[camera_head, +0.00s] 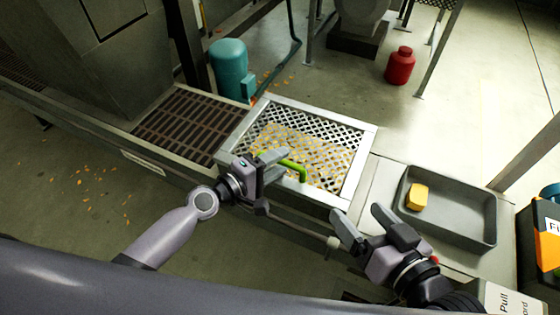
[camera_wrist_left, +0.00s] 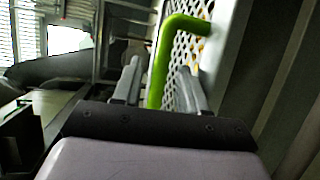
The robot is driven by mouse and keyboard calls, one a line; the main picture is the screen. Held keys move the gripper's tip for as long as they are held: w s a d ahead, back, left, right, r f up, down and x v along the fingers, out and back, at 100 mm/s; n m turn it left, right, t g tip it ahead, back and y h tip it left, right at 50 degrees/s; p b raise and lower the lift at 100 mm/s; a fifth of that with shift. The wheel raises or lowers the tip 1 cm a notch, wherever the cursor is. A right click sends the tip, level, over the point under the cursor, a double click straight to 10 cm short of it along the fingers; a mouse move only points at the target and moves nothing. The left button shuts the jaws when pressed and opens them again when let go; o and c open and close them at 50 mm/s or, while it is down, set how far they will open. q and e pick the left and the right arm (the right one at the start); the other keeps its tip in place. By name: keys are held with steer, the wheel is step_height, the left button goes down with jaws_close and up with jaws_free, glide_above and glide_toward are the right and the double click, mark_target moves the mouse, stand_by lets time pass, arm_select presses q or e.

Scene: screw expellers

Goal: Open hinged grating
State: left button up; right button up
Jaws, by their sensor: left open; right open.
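The hinged grating (camera_head: 345,150) is a pale-framed perforated panel lying flat, with yellowish bits showing through its mesh. A bright green bent handle (camera_head: 303,175) stands at its near edge. My left gripper (camera_head: 277,162) is open at the left end of this handle. In the left wrist view the green handle (camera_wrist_left: 160,70) shows between the two fingers of the left gripper (camera_wrist_left: 158,88); whether they touch it I cannot tell. The left gripper hides part of the handle in the head view. My right gripper (camera_head: 362,222) is open and empty, right of the grating's near corner.
A brown slatted grate (camera_head: 185,125) lies left of the grating. A grey tray (camera_head: 465,215) with a yellow block (camera_head: 417,197) is at the right. A teal cylinder (camera_head: 229,68) stands behind. A red canister (camera_head: 400,66) stands on the open floor beyond.

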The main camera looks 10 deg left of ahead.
arm_select(q)
steer(key=shift+w+d+f, duration=0.1)
steer(key=shift+w+d, duration=0.3)
jaws_close()
